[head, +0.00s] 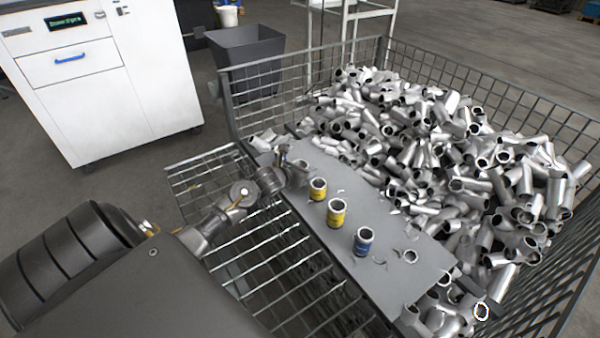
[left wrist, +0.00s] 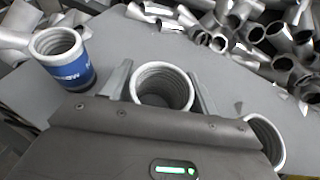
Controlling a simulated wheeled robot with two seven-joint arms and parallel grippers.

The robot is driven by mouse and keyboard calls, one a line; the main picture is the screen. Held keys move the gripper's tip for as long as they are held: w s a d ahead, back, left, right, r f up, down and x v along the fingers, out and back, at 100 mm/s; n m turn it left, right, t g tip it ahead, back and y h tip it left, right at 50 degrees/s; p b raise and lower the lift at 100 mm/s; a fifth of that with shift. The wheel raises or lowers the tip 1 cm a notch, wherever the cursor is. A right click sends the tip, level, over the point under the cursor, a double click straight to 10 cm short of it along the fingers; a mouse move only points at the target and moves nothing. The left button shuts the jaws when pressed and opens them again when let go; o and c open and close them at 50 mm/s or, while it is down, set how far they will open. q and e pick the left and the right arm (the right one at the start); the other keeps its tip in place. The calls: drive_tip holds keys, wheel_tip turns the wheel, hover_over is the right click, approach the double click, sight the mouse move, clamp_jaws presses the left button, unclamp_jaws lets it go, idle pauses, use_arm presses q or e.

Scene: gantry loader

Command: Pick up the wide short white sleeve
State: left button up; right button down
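In the left wrist view, a wide sleeve (left wrist: 163,84) with a pale ribbed bore stands upright on a grey board. The two fingers of my left gripper (left wrist: 162,80) lie on either side of it, apart from each other; I cannot tell whether they touch it. My gripper body hides its lower side and any label. In the head view, my left gripper (head: 292,162) is low at the board's far left end and mostly covers what stands there. A blue-labelled sleeve (left wrist: 62,56) stands to its left in the left wrist view. My right gripper is not in view.
Two yellow-labelled sleeves (head: 337,214) and a blue-labelled one (head: 364,243) stand in a row along the board (head: 415,275). Another sleeve (left wrist: 268,140) is close on the gripper's right. A wire bin (head: 480,84) holds heaped metal pipe fittings (head: 400,130) beyond the board.

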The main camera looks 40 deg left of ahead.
use_arm(q)
drive_tip(key=c, duration=0.9)
drive_tip(key=shift+o, duration=0.2)
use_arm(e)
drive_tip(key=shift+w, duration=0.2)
use_arm(q)
drive_tip(key=shift+r, duration=0.15)
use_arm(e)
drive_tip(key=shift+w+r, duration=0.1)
